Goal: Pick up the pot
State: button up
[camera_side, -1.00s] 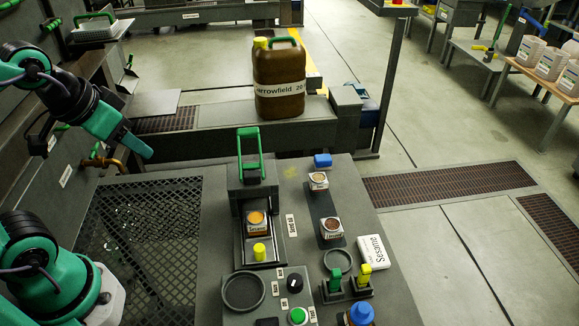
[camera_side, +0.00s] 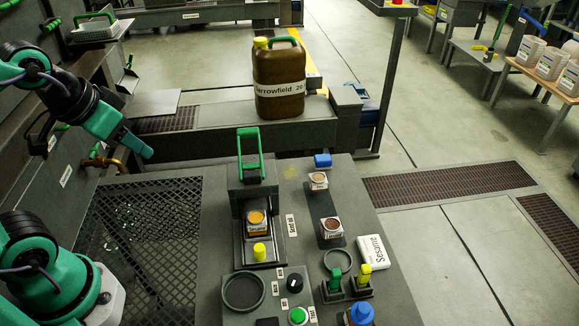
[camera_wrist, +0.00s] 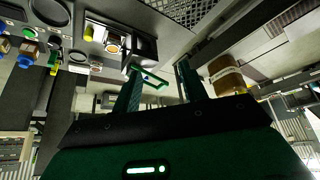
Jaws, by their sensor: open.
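My gripper (camera_side: 146,152) is at the left, above the mesh grating and well apart from all the pots. In the wrist view my gripper (camera_wrist: 157,82) has its two fingers spread with nothing between them.
The green handle (camera_side: 250,150) stands upright behind the tray pot, and a yellow-capped piece (camera_side: 260,251) stands in front. A white Sesame box (camera_side: 373,252) lies at right. A large brown jerrycan (camera_side: 279,82) stands on the bench behind.

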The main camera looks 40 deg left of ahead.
jog(key=o, duration=0.5)
jog(key=shift+w, duration=0.1)
jog(key=n+g, duration=0.5)
jog(key=n, duration=0.4)
send_over(256, 218)
jog(key=f, duration=1.3)
jog(key=shift+a+f, duration=0.15)
jog(key=shift+a, duration=0.1)
jog(key=shift+d+f+g, duration=0.3)
jog(key=shift+f, duration=0.05)
jog(key=shift+f, duration=1.3)
